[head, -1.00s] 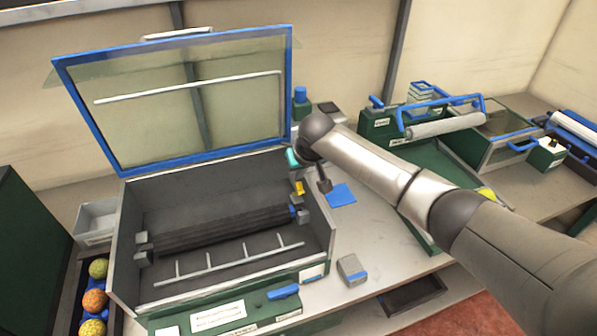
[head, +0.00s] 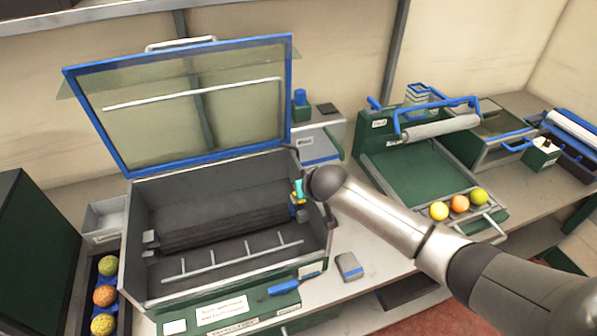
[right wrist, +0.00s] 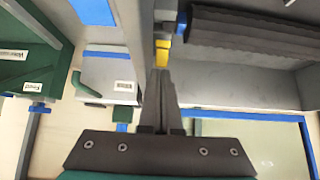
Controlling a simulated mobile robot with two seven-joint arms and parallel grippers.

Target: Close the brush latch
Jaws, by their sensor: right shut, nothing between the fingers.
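The black ribbed brush roller (head: 220,228) lies across the open grey box (head: 128,265); it also shows in the right wrist view (right wrist: 245,30). A small yellow latch (head: 297,198) sits at the roller's right end, near a blue part. In the right wrist view the yellow latch (right wrist: 162,55) is just beyond the tips of my right gripper (right wrist: 159,72). The gripper is shut and empty; I cannot tell whether it touches the latch. In the head view its fingers are mostly hidden behind the wrist, at the box's right wall. My left gripper is not in view.
The box's blue-framed lid (head: 200,163) stands open behind. A small grey block (head: 349,266) lies on the table at the right front. A green tray (head: 405,170) with three fruits is further right. Several fruits sit in a dark bin (head: 93,290) at left.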

